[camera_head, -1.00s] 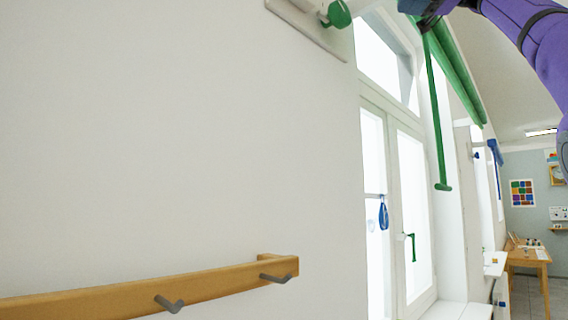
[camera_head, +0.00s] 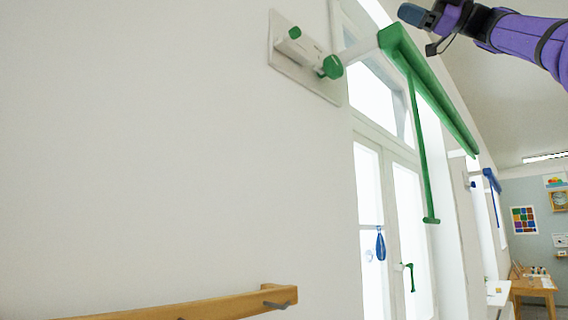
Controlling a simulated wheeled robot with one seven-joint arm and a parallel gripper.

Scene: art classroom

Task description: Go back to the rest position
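My arm, purple with black bands, reaches in from the upper right of the head view. My gripper (camera_head: 416,15) is at its end near the top edge, seen from the side as a dark grey-blue tip. The gap between its fingers does not show, and I see nothing held in it. It appears just above a green bar (camera_head: 440,95) with a hanging green rod (camera_head: 420,160), mounted on the wall beside the window. Whether the gripper touches the bar I cannot tell; a small gap shows between them.
A white wall bracket with green knobs (camera_head: 305,50) is at the upper middle. A wooden rail with grey hooks (camera_head: 220,304) runs along the lower left wall. A tall window (camera_head: 385,220) has a green handle (camera_head: 409,277). A wooden table (camera_head: 533,285) stands far right.

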